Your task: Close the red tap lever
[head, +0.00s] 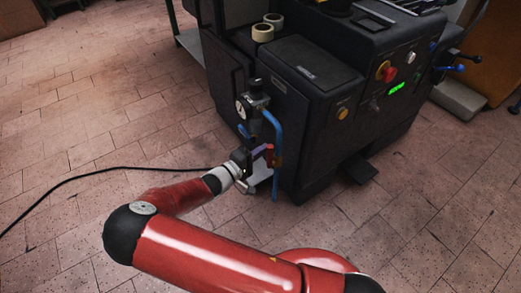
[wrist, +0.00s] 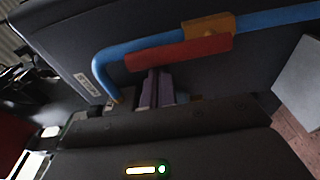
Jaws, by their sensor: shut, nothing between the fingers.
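The red tap lever (wrist: 180,52) is a flat bar in the wrist view, running beside the blue hose (wrist: 260,20) from a brass valve body (wrist: 208,27). It lies nearly in line with the hose there. In the head view the red lever (head: 270,158) is small and partly hidden at the machine's lower left corner. My gripper (head: 260,150) is right beside the lever. In the wrist view the shut, empty fingers of my gripper (wrist: 158,76) reach the lever's lower edge near its free end. I cannot tell whether they touch it.
The dark machine (head: 318,120) stands behind the tap. A pressure gauge (head: 241,110) and fittings sit just above my gripper. A black cable (head: 100,173) runs over the tiled floor at left. The floor left of the machine is mostly clear.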

